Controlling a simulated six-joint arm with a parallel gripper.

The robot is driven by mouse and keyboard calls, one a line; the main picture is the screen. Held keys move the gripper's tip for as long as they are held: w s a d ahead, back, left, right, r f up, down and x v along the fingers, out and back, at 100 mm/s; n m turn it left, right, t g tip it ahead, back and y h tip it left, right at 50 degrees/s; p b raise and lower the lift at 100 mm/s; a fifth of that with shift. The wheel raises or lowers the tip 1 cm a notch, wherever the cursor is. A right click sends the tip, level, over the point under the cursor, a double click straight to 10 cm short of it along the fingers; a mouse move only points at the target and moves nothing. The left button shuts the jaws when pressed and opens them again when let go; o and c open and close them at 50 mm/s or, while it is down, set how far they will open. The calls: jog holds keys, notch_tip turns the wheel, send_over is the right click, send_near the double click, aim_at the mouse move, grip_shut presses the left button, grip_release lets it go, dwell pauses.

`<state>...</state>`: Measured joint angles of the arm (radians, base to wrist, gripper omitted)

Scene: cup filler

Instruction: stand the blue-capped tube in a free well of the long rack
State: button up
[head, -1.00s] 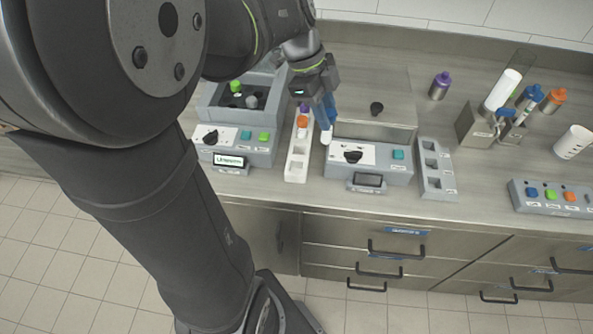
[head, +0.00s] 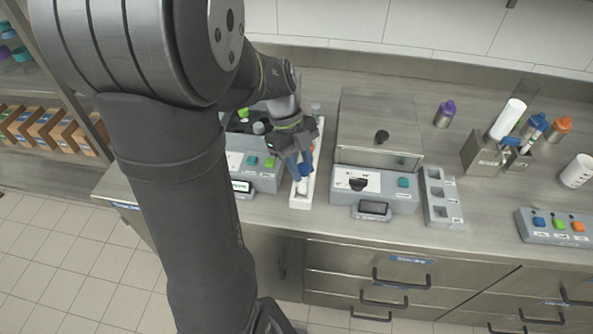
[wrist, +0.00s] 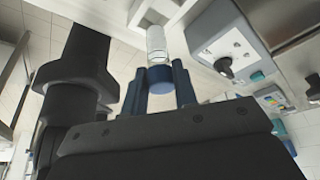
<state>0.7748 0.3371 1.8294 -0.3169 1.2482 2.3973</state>
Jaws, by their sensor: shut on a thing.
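The blue-capped tube is held by its cap between the fingers of my gripper (head: 299,165). Its blue cap (wrist: 160,76) and clear body (wrist: 156,42) show in the wrist view, and its pale body (head: 303,186) shows in the head view. The long white rack (head: 307,201) runs front to back on the counter. The tube appears over the rack's near part; I cannot tell whether its bottom is inside a well. My gripper and arm hide much of the rack's middle and the tubes there.
A device with a dark knob (head: 375,195) stands right of the rack, another with teal and green buttons (head: 262,176) left of it. A grey rack with square wells (head: 441,199) is further right. A purple-capped bottle (head: 445,113) and a white cup (head: 577,171) stand beyond.

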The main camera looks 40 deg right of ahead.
jog(key=shift+w+f, duration=0.1)
jog(key=shift+f, duration=2)
jog(key=shift+f, duration=0.2)
jog(key=o, duration=1)
jog(key=shift+r, duration=0.1)
jog(key=v, duration=1.2)
jog(key=shift+a+r, duration=0.1)
